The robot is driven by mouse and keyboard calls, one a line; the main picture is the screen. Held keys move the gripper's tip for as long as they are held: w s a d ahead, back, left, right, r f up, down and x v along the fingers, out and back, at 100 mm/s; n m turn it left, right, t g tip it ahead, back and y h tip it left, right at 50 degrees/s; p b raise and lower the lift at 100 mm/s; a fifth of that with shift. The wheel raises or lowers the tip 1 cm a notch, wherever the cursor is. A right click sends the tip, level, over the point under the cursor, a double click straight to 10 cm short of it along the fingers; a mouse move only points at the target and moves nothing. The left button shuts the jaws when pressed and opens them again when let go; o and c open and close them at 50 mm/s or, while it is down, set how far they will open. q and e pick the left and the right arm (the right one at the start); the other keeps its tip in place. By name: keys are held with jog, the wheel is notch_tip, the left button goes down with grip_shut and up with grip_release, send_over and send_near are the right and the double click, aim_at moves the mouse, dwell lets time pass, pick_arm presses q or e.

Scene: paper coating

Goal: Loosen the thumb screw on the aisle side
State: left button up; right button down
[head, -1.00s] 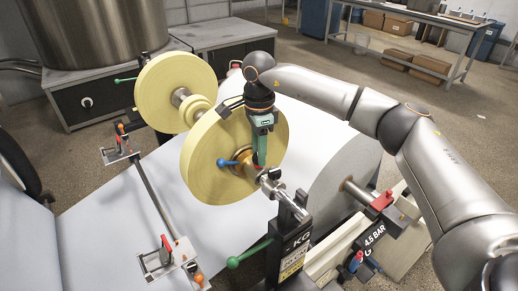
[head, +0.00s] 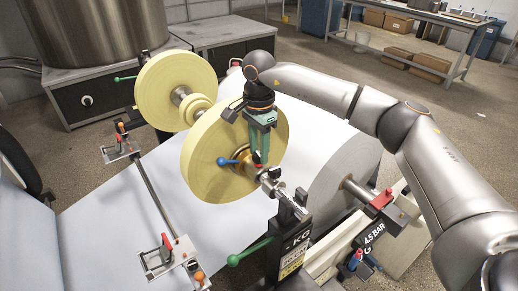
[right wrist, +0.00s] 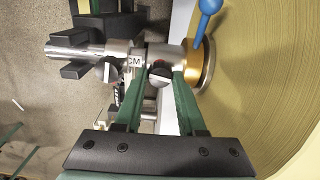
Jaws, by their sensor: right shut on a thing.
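The thumb screw (right wrist: 159,73) shows as a small dark knob on a collar of the steel shaft, beside the brass-coloured hub (right wrist: 194,66) of the near yellow roll. My right gripper (right wrist: 157,78) points down with its green fingers on either side of the knob, shut on it. In the head view my right gripper (head: 259,158) stands over the shaft in front of the near yellow roll (head: 213,163); its fingers largely hide the screw there. My left gripper is in neither view.
A blue-knobbed lever (head: 228,162) sticks out by the hub. The shaft rests on a black stand (head: 287,244) with a green-knobbed handle (head: 235,260). A second yellow roll (head: 168,88) is farther back. White paper (head: 110,215) runs below, and a grey roll (head: 340,185) lies right.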

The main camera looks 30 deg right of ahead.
aim_at(259, 154)
jog(key=c, duration=0.5)
grip_release()
notch_tip(259, 154, up, 13)
jog(key=shift+f+b, duration=0.2)
jog(key=shift+b, duration=0.2)
jog(key=shift+s, duration=0.1)
